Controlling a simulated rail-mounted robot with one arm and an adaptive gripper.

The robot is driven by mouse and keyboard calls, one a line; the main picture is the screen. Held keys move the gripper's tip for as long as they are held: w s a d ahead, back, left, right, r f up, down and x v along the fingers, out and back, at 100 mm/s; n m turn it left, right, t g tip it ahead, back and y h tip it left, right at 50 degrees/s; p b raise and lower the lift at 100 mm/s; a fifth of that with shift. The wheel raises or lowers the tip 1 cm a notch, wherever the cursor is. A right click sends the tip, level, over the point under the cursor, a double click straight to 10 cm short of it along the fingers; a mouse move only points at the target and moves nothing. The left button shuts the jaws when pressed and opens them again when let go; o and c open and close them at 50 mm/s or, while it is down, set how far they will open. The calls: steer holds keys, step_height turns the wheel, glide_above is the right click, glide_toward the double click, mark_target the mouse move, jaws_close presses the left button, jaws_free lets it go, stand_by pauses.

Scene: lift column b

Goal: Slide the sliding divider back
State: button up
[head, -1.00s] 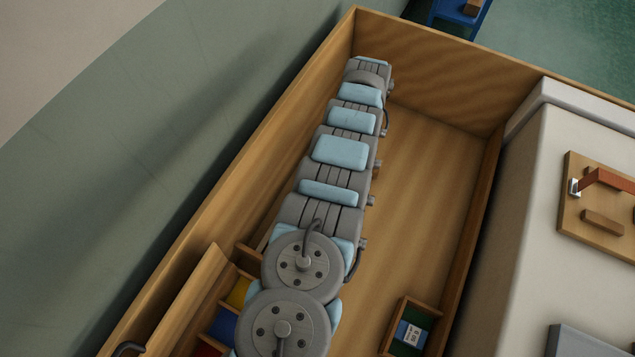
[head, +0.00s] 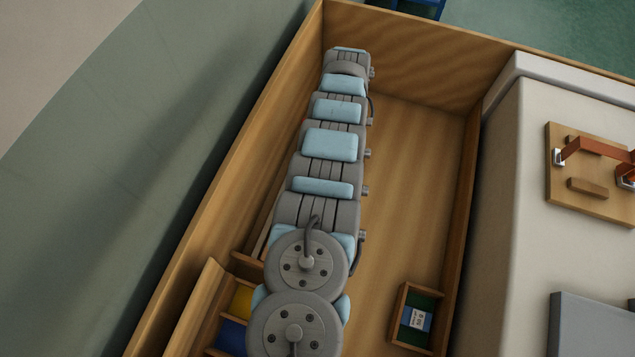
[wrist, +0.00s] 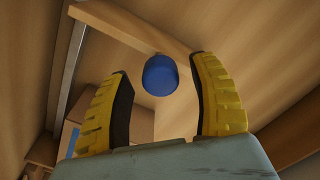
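In the wrist view my gripper (wrist: 160,82) has its two yellow ridged fingers spread apart. A round blue knob (wrist: 160,75) shows between the fingertips, with a visible gap on both sides. A wooden bar (wrist: 122,26) crosses just behind the knob; it may be the sliding divider, but I cannot tell for sure. Whether the knob is fixed to it is unclear. In the head view my arm lies along the left side of a long wooden box (head: 420,150), and my gripper is hidden there.
A brown box with a blue strip (wrist: 140,126) is behind the left finger. In the head view, a compartment tray (head: 228,312) is at lower left and a small green-lined tray (head: 402,302) at right. A pale counter (head: 505,190) borders the box. The box's middle floor is clear.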

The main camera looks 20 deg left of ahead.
steer(key=shift+r, duration=0.15)
steer(key=shift+r+p, duration=3.45)
steer(key=shift+r, duration=0.05)
steer(key=shift+w+f, duration=0.1)
